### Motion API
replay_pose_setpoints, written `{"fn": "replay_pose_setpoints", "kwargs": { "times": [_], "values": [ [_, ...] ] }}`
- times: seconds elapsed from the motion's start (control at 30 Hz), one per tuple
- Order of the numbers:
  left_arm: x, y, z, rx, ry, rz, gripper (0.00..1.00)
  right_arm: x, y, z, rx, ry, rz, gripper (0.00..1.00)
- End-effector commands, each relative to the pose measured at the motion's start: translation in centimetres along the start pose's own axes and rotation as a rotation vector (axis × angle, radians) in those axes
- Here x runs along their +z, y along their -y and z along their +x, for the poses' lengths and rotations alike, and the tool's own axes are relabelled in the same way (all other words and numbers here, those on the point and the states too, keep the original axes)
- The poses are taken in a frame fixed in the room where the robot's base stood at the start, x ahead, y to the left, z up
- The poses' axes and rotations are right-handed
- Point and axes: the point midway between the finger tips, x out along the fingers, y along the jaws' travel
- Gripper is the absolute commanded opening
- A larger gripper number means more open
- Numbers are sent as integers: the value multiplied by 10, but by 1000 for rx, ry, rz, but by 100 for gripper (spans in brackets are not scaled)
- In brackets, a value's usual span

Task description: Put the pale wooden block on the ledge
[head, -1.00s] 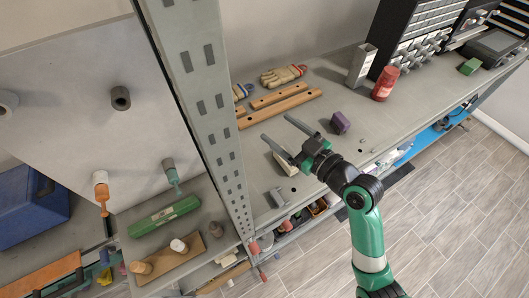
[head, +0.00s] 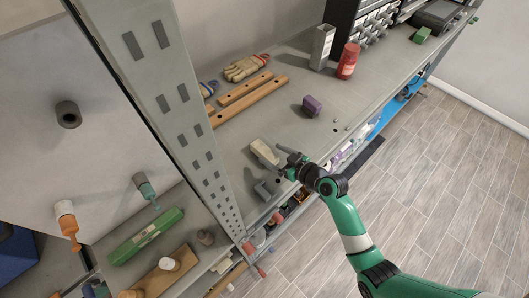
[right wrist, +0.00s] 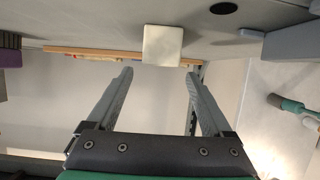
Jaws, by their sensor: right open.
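The pale wooden block (head: 264,151) lies on the grey shelf board (head: 300,132), near its left part. It also shows in the right wrist view (right wrist: 163,45) at the top middle, lined up with the gap between the fingers. My right gripper (head: 269,157) is open beside the block, on its front right side. In the right wrist view, the open gripper (right wrist: 160,76) has nothing between its fingers, and the block appears just beyond the tips. I cannot tell which surface is the ledge. My left gripper is not in view.
A grey metal piece (head: 266,187) lies close in front of the block. A purple block (head: 312,106), wooden bars (head: 248,98), gloves (head: 247,67) and a red jar (head: 348,61) stand behind. A perforated upright post (head: 185,110) rises at the left.

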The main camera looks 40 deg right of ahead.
Motion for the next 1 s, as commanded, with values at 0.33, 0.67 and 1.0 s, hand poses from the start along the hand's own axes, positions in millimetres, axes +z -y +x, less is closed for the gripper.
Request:
{"fn": "replay_pose_setpoints", "kwargs": {
  "times": [0.33, 0.67, 1.0],
  "values": [
    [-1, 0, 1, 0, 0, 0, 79, 3, -1, 41, -1, -1, 1, 85],
    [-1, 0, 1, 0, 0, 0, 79, 3, -1, 52, 0, -2, 0, 85],
    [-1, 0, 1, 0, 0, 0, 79, 3, -1, 51, 1, -2, 0, 27]
  ]
}}
